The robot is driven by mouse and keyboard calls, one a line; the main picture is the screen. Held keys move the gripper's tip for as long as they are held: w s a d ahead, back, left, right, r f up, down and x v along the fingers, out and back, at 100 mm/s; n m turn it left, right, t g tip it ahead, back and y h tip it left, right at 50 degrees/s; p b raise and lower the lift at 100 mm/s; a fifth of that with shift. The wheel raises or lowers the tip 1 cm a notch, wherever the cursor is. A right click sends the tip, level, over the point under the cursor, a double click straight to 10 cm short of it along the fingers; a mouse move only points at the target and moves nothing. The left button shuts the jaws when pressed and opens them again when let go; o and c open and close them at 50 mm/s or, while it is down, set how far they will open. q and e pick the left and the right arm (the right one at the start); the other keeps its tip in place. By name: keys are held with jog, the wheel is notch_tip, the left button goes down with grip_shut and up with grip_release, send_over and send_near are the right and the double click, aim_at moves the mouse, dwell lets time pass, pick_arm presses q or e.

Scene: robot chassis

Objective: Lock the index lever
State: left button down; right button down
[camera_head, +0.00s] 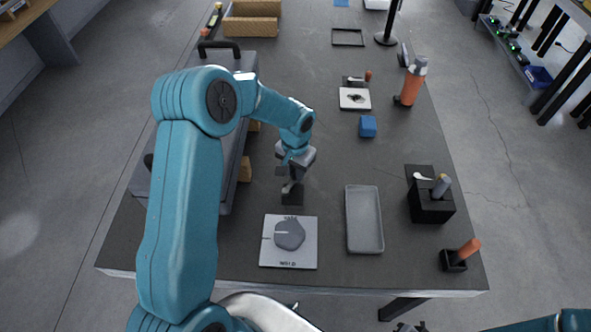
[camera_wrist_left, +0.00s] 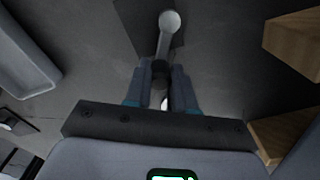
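The index lever shows in the left wrist view (camera_wrist_left: 168,40) as a grey bar with a round pale knob at its far end. In the head view the lever (camera_head: 289,187) stands out small below my left gripper, over a dark base plate (camera_head: 292,196). My left gripper (camera_head: 291,174) points down at it. In the left wrist view the two fingertips (camera_wrist_left: 161,68) stand close together with a narrow gap, and the lever's dark hub end shows between them. Whether they press on it cannot be told.
A white square panel with a grey dial (camera_head: 290,234) lies in front of the lever. A grey tray (camera_head: 376,241) lies to its right. A large grey case (camera_head: 243,63) and wooden blocks (camera_head: 245,169) stand close on the left. A black holder (camera_head: 430,211) stands at right.

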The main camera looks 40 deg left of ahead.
aim_at(293, 169)
pick_arm(q)
jog(key=b, duration=0.1)
jog(key=n+b, duration=0.1)
jog(key=shift+a+f+b, duration=0.25)
jog(key=shift+a+b, duration=0.1)
jog(key=shift+b, duration=0.05)
jog(key=shift+r+n, duration=0.1)
jog(key=shift+n, duration=0.4)
jog(key=shift+a+r, duration=0.1)
jog(key=shift+r, duration=0.1)
jog(key=c, duration=0.9)
grip_release()
jog(key=shift+c, duration=0.2)
notch_tip(293, 169, up, 16)
jog(key=shift+r, duration=0.15)
